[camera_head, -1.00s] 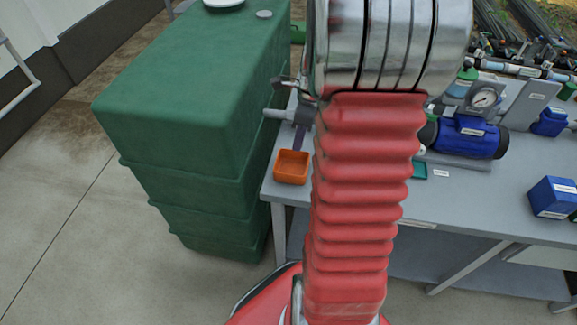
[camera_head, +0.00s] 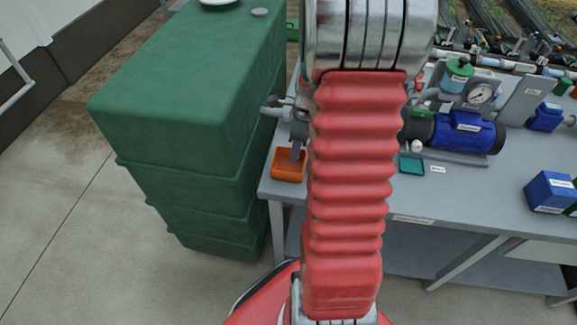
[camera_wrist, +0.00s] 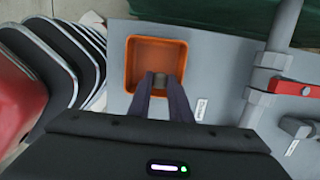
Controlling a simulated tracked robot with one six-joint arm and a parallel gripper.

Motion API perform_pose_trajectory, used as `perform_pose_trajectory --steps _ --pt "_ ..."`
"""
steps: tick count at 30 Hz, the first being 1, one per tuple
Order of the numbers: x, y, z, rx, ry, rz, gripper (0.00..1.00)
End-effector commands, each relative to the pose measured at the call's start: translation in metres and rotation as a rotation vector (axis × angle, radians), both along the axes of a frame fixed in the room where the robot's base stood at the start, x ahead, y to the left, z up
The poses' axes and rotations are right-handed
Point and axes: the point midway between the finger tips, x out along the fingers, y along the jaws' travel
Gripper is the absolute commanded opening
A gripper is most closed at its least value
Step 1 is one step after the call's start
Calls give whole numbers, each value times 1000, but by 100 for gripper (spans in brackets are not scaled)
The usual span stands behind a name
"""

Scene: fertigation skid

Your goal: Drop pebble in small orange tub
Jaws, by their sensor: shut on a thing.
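The small orange tub (camera_head: 289,165) stands on the grey bench near its left end, beside the green tank. In the wrist view the tub (camera_wrist: 134,60) is square, open-topped and looks empty where its floor shows. My gripper (camera_wrist: 159,82) is over the tub's near right part, its two dark fingers close together. Between the fingertips is a small grey-brown pebble (camera_wrist: 159,78). In the head view my gripper (camera_head: 294,158) reaches down at the tub, mostly hidden behind my red arm. I cannot tell how high the pebble is above the tub's floor.
A green tank (camera_head: 180,120) stands left of the bench (camera_head: 460,205). A grey pipe with a red-handled valve (camera_wrist: 290,88) lies right of the tub. A teal tray (camera_head: 411,164) and a blue pump (camera_head: 468,133) are farther right.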

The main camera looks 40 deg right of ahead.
Motion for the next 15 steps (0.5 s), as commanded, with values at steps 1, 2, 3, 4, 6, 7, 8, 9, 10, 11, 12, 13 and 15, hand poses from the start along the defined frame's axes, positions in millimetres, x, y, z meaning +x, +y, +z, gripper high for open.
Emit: perform_pose_trajectory --steps 1,2,3,4,6,7,8,9,10,11,12,13,15 --pt "0 0 -1 0 0 0 0" --pt "0 0 -1 0 0 0 0" --pt "0 0 -1 0 0 0 0" --pt "0 0 -1 0 0 0 0" --pt "0 0 -1 0 0 0 0" --pt "0 0 -1 0 0 0 0" --pt "0 0 -1 0 0 0 0" --pt "0 0 -1 0 0 0 21" --pt "0 0 -1 0 0 0 23" --pt "0 0 -1 0 0 1 25" --pt "0 0 -1 0 0 1 28" --pt "0 0 -1 0 0 1 30" --pt "0 0 -1 0 0 1 35"
